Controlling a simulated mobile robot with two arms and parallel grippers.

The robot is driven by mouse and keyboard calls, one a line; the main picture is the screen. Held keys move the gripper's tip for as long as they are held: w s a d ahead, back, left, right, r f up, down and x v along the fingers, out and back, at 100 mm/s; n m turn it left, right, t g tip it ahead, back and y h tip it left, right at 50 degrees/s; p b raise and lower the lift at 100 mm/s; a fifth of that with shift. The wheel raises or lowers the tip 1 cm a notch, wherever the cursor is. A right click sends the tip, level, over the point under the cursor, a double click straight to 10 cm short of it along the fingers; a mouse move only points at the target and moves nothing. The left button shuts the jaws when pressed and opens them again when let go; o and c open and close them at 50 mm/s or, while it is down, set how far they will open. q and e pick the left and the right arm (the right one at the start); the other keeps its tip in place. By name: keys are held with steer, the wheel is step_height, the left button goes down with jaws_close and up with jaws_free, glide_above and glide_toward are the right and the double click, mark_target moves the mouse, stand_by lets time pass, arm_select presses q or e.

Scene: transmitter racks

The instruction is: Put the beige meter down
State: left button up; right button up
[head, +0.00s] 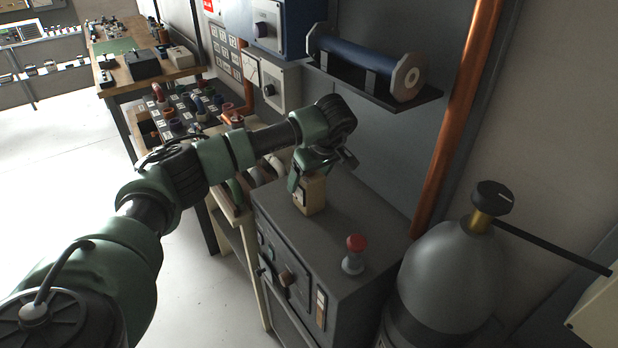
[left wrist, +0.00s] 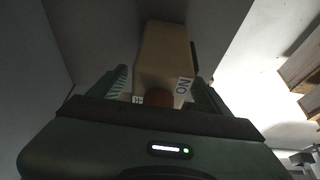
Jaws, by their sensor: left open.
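The beige meter (head: 309,198) stands on the top of the grey cabinet (head: 347,215), near its back left part. My left gripper (head: 311,177) is over the meter, with its green fingers open on either side of its upper part. In the left wrist view the beige meter (left wrist: 165,55) is between the open fingers (left wrist: 160,92), with a white label and a brown round part on it. I cannot tell whether a finger still touches it. My right gripper is not in view.
A red-topped knob (head: 355,243) stands on the cabinet's front right. A grey gas cylinder (head: 450,275) and a copper pipe (head: 460,120) are to the right. A shelf with a blue cylinder (head: 362,57) hangs above. A bench with several plugs (head: 185,110) is behind on the left.

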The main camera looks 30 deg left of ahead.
arm_select(q)
steer(key=b+v, duration=0.3)
steer(key=v, duration=0.9)
steer(key=shift+b, duration=0.4)
